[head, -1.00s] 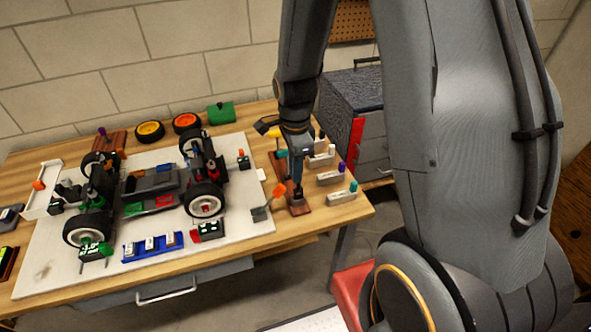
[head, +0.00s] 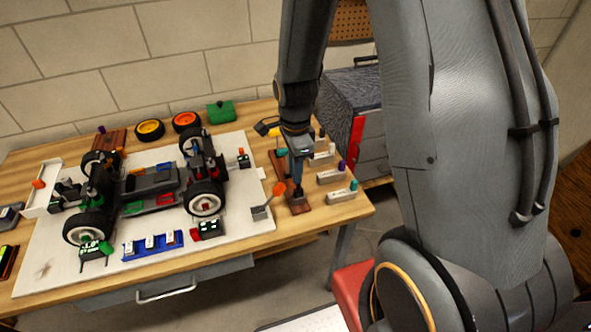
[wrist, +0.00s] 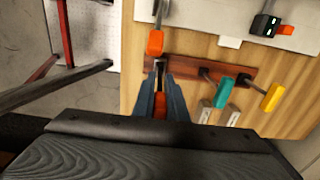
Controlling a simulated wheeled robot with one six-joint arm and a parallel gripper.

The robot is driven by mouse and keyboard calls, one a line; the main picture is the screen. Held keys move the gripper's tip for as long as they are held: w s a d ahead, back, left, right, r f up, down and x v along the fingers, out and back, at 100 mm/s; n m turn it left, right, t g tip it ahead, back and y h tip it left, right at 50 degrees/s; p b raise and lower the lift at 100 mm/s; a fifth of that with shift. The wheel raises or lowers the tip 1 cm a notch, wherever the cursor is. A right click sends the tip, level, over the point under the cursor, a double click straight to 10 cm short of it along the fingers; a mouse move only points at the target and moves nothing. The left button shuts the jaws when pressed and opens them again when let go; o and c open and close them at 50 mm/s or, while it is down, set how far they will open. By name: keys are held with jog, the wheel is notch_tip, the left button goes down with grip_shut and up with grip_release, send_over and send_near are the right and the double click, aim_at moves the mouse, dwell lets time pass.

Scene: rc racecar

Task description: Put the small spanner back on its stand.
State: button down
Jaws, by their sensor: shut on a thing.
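My gripper (wrist: 160,90) is shut on a tool with an orange-red handle (wrist: 160,105), which I take to be the small spanner. Its dark end points at the near-left end of the dark red wooden stand (wrist: 185,67) in the wrist view. In the head view my gripper (head: 297,188) points down over the front end of the stand (head: 299,209). The fingers hide most of the held tool. I cannot tell whether it touches the stand. Tools with teal (wrist: 222,91) and yellow (wrist: 271,97) handles are in the stand beside it.
Grey blocks with coloured knobs (head: 337,199) stand to the right, near the table edge. The car (head: 150,187) is on the white board (head: 60,255) at left.

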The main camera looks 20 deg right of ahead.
jog(key=shift+f+b, duration=0.75)
jog(key=shift+f, duration=0.75)
jog(key=c, duration=1.7)
grip_release()
jog(key=shift+r+b, duration=0.75)
jog(key=shift+r, duration=3.15)
